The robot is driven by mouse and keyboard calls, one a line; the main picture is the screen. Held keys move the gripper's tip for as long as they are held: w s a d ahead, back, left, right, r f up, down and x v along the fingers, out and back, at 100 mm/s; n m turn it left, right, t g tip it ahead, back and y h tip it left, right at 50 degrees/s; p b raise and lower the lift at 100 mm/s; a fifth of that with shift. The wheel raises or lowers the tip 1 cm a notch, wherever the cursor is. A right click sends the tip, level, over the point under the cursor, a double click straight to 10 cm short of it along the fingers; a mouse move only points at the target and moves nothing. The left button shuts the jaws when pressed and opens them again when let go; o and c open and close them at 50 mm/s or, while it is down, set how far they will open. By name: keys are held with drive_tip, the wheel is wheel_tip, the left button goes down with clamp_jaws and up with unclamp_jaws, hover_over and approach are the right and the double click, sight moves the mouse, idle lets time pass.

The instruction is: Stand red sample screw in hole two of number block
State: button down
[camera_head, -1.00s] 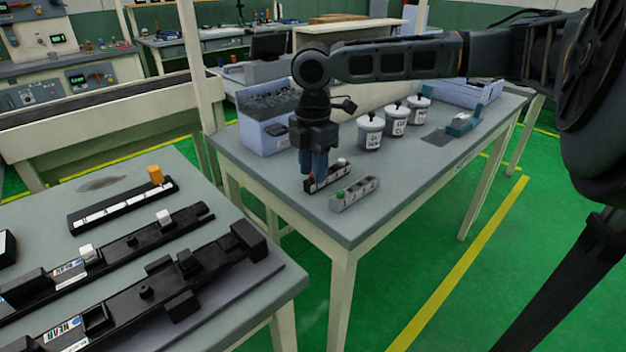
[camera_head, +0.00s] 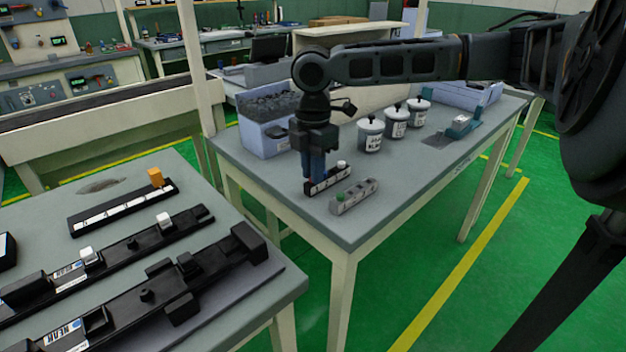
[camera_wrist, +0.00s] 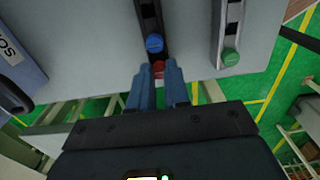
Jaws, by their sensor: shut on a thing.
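My gripper (camera_wrist: 160,76) is shut on the red screw (camera_wrist: 158,67), whose red top shows between the blue fingertips in the wrist view. In the head view my gripper (camera_head: 317,178) points down at the left end of a small black block (camera_head: 332,182) with a pale label strip; the fingers hide the red screw there. I cannot tell whether the screw still touches the block. A blue-topped screw (camera_wrist: 154,43) stands in the black block just beyond the fingertips. A grey numbered block (camera_head: 358,196) lies beside it, with a green screw (camera_head: 340,196) at its near end.
A white screw (camera_head: 342,164) stands at the black block's far end. Three lidded pots (camera_head: 370,134) and a blue bin (camera_head: 265,138) stand behind on the grey table (camera_head: 400,190). Another bench with black rails (camera_head: 130,250) is at left.

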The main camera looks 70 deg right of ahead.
drive_tip(key=shift+r+p, duration=2.15)
drive_tip(key=shift+r, duration=0.25)
